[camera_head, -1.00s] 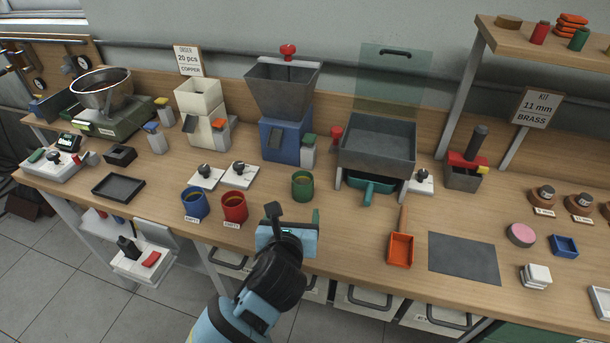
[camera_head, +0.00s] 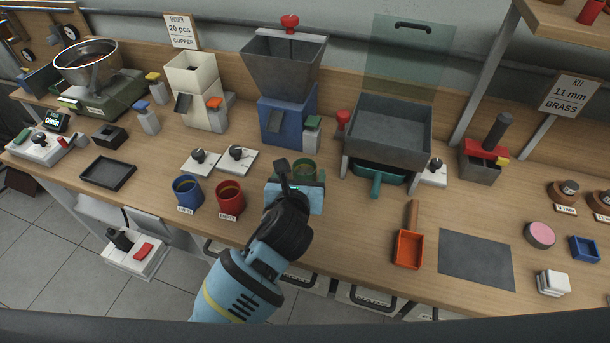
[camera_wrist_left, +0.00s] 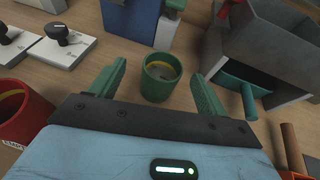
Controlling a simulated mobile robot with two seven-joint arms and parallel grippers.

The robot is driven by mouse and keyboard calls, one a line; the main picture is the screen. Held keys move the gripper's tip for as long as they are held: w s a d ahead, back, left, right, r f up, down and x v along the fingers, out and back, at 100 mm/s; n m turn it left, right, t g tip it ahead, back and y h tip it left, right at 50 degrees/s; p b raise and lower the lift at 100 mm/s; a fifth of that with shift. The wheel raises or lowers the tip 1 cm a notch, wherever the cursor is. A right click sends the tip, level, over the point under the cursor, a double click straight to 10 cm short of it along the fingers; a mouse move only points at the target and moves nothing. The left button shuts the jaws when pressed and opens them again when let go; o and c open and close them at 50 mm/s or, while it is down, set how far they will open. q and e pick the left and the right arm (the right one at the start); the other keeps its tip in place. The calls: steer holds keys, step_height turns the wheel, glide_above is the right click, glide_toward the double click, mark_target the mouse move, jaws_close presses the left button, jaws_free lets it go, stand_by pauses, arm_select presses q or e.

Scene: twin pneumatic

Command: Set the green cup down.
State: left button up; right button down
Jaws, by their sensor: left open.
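The green cup (camera_wrist_left: 158,78) stands upright on the bench in the left wrist view, with something grey and yellow inside it. My left gripper (camera_wrist_left: 155,85) is open, with one green finger on each side of the cup and a visible gap to each. In the head view the green cup (camera_head: 304,169) shows behind my left gripper (camera_head: 297,180), which hides its lower part. My right gripper is not in view.
A blue cup (camera_head: 188,193) and a red cup (camera_head: 230,200) stand left of my gripper. A blue hopper machine (camera_head: 287,118) and a grey bin (camera_head: 389,130) stand behind. An orange scoop (camera_head: 409,248) lies to the right.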

mark_target(306, 162)
arm_select(q)
steer(key=shift+w+d+f, duration=0.15)
steer(key=shift+w, duration=0.15)
steer(key=x, duration=0.3)
steer(key=shift+w+d+f+b, duration=0.1)
steer(key=shift+d+f+b, duration=0.15)
steer(key=shift+b, duration=0.15)
steer(key=shift+w, duration=0.45)
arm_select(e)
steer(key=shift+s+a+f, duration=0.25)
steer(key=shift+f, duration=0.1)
